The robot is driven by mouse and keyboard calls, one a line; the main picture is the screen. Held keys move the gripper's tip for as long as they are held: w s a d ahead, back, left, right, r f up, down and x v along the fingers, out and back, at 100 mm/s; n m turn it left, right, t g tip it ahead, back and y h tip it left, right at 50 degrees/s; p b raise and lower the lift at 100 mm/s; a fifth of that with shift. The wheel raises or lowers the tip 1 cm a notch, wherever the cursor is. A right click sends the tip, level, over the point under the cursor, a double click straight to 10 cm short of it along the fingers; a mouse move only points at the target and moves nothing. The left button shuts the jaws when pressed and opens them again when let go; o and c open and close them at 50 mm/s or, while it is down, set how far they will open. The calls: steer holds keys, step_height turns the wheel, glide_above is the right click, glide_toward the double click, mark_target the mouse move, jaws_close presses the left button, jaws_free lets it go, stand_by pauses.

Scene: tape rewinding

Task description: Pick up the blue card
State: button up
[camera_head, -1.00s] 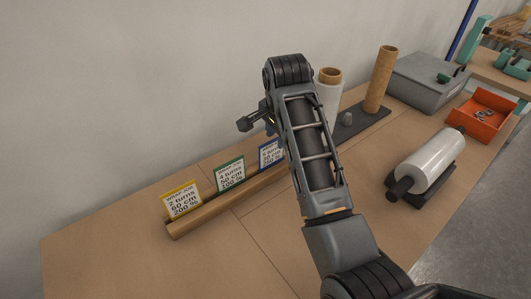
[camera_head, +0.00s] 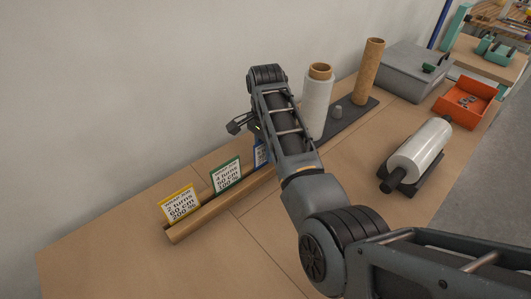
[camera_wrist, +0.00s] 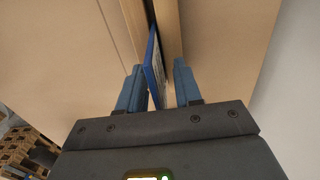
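The blue-edged card (camera_head: 259,155) stands in the wooden rail (camera_head: 205,217), at the right of the row of cards. My arm hides most of it in the head view. My gripper (camera_head: 240,124) is at the wall side of the card in that view. In the wrist view the card (camera_wrist: 153,72) shows nearly edge-on between the two blue fingers of my gripper (camera_wrist: 160,88). It is close to the left finger, and a gap shows to the right finger. I cannot tell whether the left finger touches it. The gripper is open.
A yellow-edged card (camera_head: 180,205) and a green-edged card (camera_head: 226,176) stand in the same rail. A white film roll (camera_head: 317,100) and a cardboard tube (camera_head: 368,72) stand on a dark base. A film roll (camera_head: 420,149) lies at right, near an orange bin (camera_head: 466,101).

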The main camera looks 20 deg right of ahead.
steer(key=shift+f, duration=0.55)
jaws_close()
